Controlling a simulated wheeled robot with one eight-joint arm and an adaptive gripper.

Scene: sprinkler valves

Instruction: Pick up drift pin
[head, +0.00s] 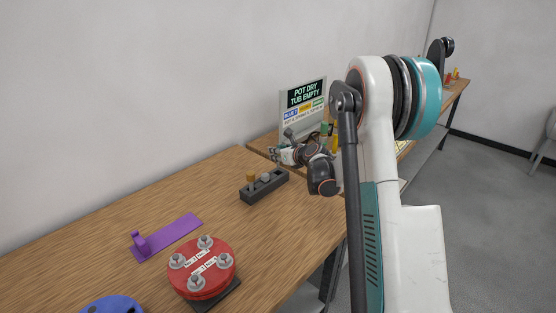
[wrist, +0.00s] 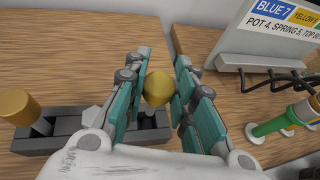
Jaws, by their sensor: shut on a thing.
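A gold-headed pin (wrist: 158,88), which looks like the drift pin, is between the two teal-padded fingers of my gripper (wrist: 158,92) in the wrist view. The fingers are shut on it. Its lower part is hidden, so I cannot tell whether it is clear of the dark slotted rack (wrist: 68,140) below. A second gold-headed pin (wrist: 18,106) stands in the rack at the left; it also shows in the head view (head: 250,177). In the head view my gripper (head: 276,155) is just above the right end of the rack (head: 262,190).
A sign board (head: 303,105) stands behind my gripper, with green and yellow cylinders (wrist: 285,120) nearby. A gap splits the two wooden benches. A purple bracket (head: 168,237), a red bolted disc (head: 202,265) and a blue part (head: 112,305) lie on the near bench (head: 90,235).

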